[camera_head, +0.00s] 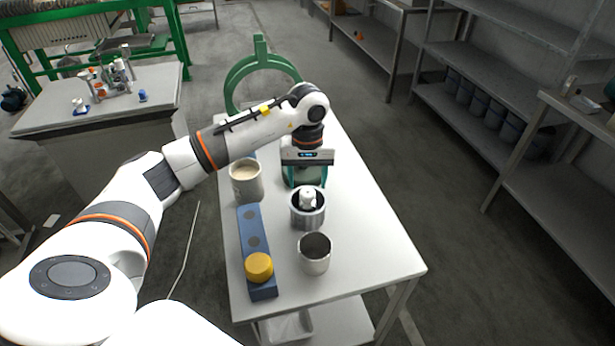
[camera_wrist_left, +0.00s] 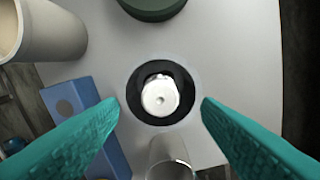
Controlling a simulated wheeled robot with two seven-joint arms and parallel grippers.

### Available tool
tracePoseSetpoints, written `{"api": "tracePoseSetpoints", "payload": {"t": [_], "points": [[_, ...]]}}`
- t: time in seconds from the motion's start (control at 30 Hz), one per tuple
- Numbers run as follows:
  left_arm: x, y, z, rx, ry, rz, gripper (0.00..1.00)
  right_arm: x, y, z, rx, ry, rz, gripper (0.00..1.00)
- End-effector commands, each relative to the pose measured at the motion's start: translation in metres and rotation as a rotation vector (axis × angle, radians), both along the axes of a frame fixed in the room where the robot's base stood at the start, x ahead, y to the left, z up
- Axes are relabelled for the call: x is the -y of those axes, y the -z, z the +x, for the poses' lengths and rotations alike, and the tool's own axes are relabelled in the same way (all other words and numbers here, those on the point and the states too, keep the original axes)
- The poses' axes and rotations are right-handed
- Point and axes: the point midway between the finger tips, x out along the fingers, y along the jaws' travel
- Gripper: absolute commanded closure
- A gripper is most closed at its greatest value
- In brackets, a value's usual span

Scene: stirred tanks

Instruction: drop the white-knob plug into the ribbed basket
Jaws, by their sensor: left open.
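The white-knob plug (camera_head: 308,198) sits in a grey metal cylinder (camera_head: 308,219) on the table. In the left wrist view its white knob (camera_wrist_left: 160,96) is centred inside a dark ring. My left gripper (camera_head: 304,184) is open and points down just behind the cylinder in the head view. In the left wrist view its teal fingers (camera_wrist_left: 160,103) stand apart on either side of the knob, with nothing between them that they grip. A dark green round object (camera_wrist_left: 153,8) is at the top edge there. I cannot tell which thing is the ribbed basket.
On the white table (camera_head: 360,262) stand an empty metal cup (camera_head: 314,262), a beige-filled cup (camera_head: 246,190) and a blue block (camera_head: 252,222) bearing a yellow-knob plug (camera_head: 259,268). A green ring stand (camera_head: 262,66) is at the back. The table's right side is clear.

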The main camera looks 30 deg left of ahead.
Motion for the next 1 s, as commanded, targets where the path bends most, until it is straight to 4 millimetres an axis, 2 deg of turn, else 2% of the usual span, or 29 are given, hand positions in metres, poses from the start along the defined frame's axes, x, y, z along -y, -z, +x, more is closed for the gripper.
{"api": "tracePoseSetpoints", "payload": {"t": [0.17,0.4,0.6,0.8,1.0], "points": [[0.0,-0.018,0.001,0.005,-0.001,0.0,0.42,0.0,0.005,0.0,-0.001,-0.001,0.001,0.64],[0.0,-0.07,0.001,0.007,0.0,0.0,0.42,0.0,0.015,-0.001,-0.001,-0.001,0.0,0.64],[0.0,-0.106,0.001,0.004,0.0,0.001,0.42,0.003,0.015,-0.001,-0.001,-0.002,-0.004,0.64],[0.0,-0.119,0.0,0.001,-0.001,0.0,0.42,0.005,0.015,-0.001,-0.002,-0.002,-0.007,0.64],[0.0,-0.119,0.0,0.0,-0.001,0.0,0.42,0.005,0.015,-0.001,-0.002,-0.002,-0.007,0.64]]}}
